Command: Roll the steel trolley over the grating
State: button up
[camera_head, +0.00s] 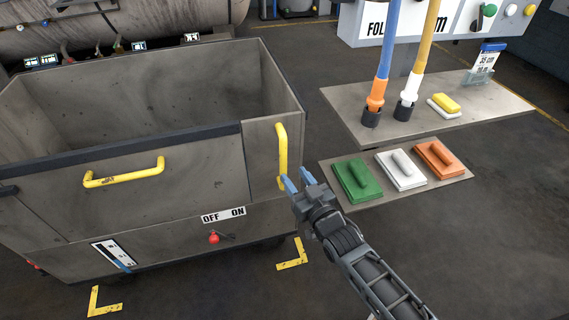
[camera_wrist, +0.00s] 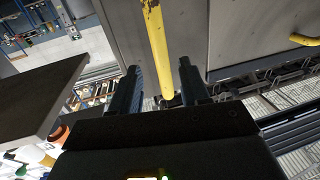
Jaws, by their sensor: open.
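The steel trolley (camera_head: 130,200) is a grey open-topped box at the left, with dark rim strips. It has a horizontal yellow handle (camera_head: 124,173) on its front and an upright yellow handle (camera_head: 282,155) near its right corner. My gripper (camera_head: 291,184) is open at the lower end of the upright handle. In the wrist view this handle (camera_wrist: 156,45) runs between the two open fingers (camera_wrist: 162,85); contact cannot be told. A red knob (camera_head: 213,237) sits under an OFF/ON label (camera_head: 223,214). I cannot make out the grating for certain.
Yellow corner marks (camera_head: 293,255) lie on the floor around the trolley. Right of it, a low shelf (camera_head: 455,178) holds green, white and orange handled blocks. A higher shelf (camera_head: 350,110) holds blue and yellow hoses. A large vessel (camera_head: 140,22) stands behind. Dark floor is clear at lower right.

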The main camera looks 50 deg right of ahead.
aim_at(285, 164)
jog(key=x, duration=0.7)
jog(key=shift+w+d, duration=0.1)
jog(key=shift+w, duration=0.15)
grip_shut()
dwell(0.4)
